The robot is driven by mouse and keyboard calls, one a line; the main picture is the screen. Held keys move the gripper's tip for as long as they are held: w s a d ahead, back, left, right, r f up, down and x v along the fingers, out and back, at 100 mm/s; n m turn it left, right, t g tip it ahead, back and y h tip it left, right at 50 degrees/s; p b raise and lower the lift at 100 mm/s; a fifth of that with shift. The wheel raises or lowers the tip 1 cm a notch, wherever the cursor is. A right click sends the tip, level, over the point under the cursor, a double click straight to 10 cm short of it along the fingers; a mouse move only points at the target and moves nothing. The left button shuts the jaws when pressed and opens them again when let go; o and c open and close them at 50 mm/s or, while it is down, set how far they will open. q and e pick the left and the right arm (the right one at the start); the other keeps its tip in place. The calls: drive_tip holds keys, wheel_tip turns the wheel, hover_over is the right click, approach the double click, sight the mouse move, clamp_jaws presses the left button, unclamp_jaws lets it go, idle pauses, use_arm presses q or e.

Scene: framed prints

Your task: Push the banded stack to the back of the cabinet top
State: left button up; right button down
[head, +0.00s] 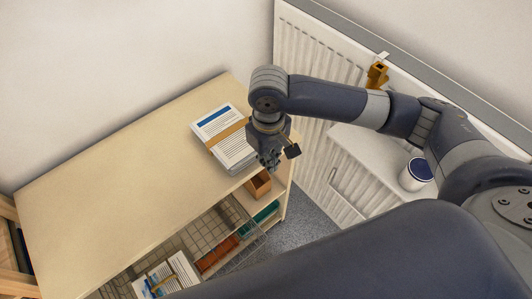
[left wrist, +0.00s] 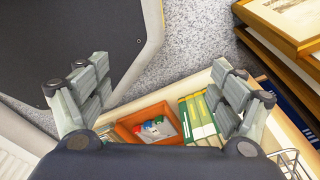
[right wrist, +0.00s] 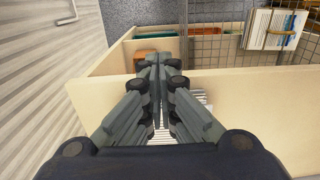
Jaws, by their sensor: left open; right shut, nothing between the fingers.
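The banded stack (head: 234,150) is a pile of white printed sheets with a tan band across it. It lies on the pale wooden cabinet top (head: 120,150), near its right end. My right gripper (head: 269,163) is shut and empty, pointing down beside the stack's front right side in the head view; whether it touches is unclear. In the right wrist view, the shut fingers (right wrist: 158,62) hide most of the stack (right wrist: 203,97). My left gripper (left wrist: 160,88) is open and empty, away from the stack, and shows only in the left wrist view.
A wire basket (head: 225,222) with papers hangs at the cabinet's front. Open shelves below hold boxes and books. A white ribbed cabinet with a blue-topped cup (head: 416,174) stands to the right. Walls lie behind. The cabinet top left of the stack is clear.

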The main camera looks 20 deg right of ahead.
drive_tip(key=shift+w+a+f+p, duration=0.2)
drive_tip(key=shift+w+f, duration=0.45)
drive_tip(key=shift+f, duration=0.35)
drive_tip(key=shift+w+a+f+p, duration=0.1)
drive_tip(key=shift+w+a+f, duration=0.15)
drive_tip(key=shift+w+f, duration=0.6)
drive_tip(key=shift+w+a+f+p, duration=0.2)
drive_tip(key=shift+w+f, duration=0.2)
drive_tip(key=shift+f, duration=0.8)
